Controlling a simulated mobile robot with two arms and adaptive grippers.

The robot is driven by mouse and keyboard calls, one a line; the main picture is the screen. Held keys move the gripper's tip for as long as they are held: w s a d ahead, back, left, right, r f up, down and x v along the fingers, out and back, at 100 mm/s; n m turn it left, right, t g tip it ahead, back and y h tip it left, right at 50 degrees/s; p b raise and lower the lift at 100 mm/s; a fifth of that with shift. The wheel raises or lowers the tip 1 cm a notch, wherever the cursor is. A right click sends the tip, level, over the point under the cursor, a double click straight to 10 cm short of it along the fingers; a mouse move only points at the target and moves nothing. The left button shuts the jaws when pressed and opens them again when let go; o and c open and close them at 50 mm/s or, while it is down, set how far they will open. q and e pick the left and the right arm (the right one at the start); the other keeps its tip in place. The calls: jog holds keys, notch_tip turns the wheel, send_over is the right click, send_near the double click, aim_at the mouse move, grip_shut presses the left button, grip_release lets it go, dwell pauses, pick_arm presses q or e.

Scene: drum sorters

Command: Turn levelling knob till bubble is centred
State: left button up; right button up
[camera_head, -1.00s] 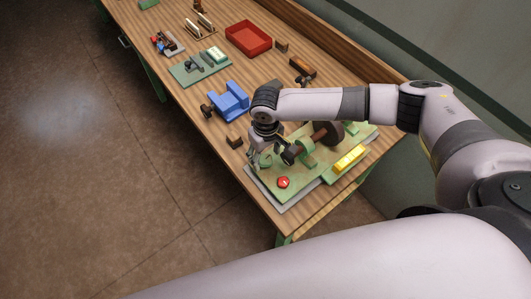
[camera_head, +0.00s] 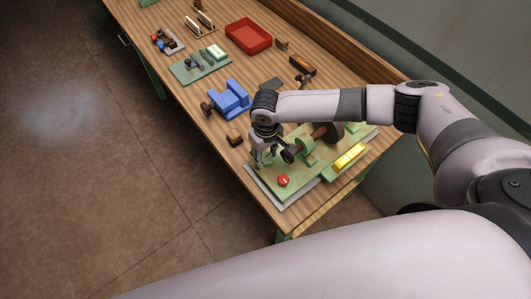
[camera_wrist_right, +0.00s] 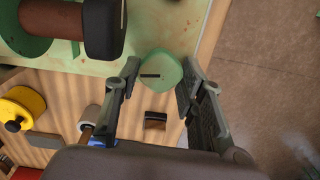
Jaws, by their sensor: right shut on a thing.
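My right gripper (camera_head: 262,157) points down at the near left corner of the green plate (camera_head: 318,180). In the right wrist view, its two fingers (camera_wrist_right: 160,72) stand on either side of a rounded green knob (camera_wrist_right: 163,66) with a dark line on its top; the gripper is shut on it. In the head view the gripper mostly hides the knob. A bright yellow level block (camera_head: 350,156) lies along the right side of the plate; the bubble is too small to make out. My left gripper is not in view.
A red button (camera_head: 283,181) sits on the plate near the front. Behind the gripper are a dark shaft with a wheel (camera_head: 330,131), a blue vise-like block (camera_head: 228,98) and a small brown block (camera_head: 235,136). A red tray (camera_head: 248,38) stands farther back on the wooden bench.

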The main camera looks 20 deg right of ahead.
jog(key=shift+c, duration=1.3)
jog(key=shift+n, duration=0.3)
jog(key=n, duration=0.8)
jog(key=shift+n, duration=0.4)
jog(key=n, duration=1)
jog(key=shift+r, duration=0.1)
